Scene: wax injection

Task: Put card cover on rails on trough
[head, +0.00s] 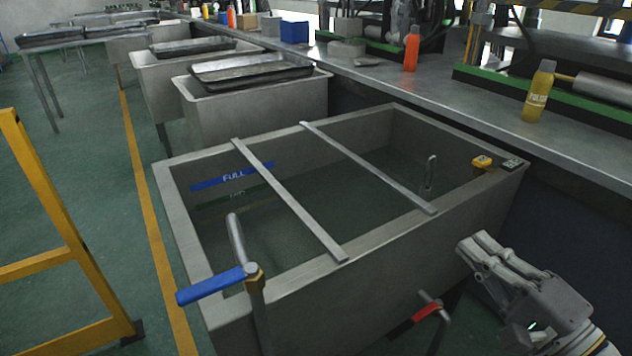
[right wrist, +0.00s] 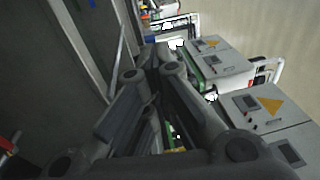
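The trough (head: 355,269) is a large grey metal basin in the middle of the head view. Two thin metal rails, a left rail (head: 285,193) and a right rail (head: 370,170), lie across its top from back rim to front rim, apart from each other. No cover lies on these rails. I cannot pick out a card cover for certain. My right gripper (head: 470,246) is right of the trough's front wall, apart from it. In the right wrist view its fingers (right wrist: 155,55) come together at the tips with nothing seen between. My left gripper is not in view.
Dark shallow trays (head: 250,70) sit on the troughs behind. A blue-handled tap (head: 212,285) and a red-handled tap (head: 425,313) stand at the front. A workbench (head: 440,95) with bottles runs along the right. A yellow frame (head: 60,250) stands at left; green floor is open beyond.

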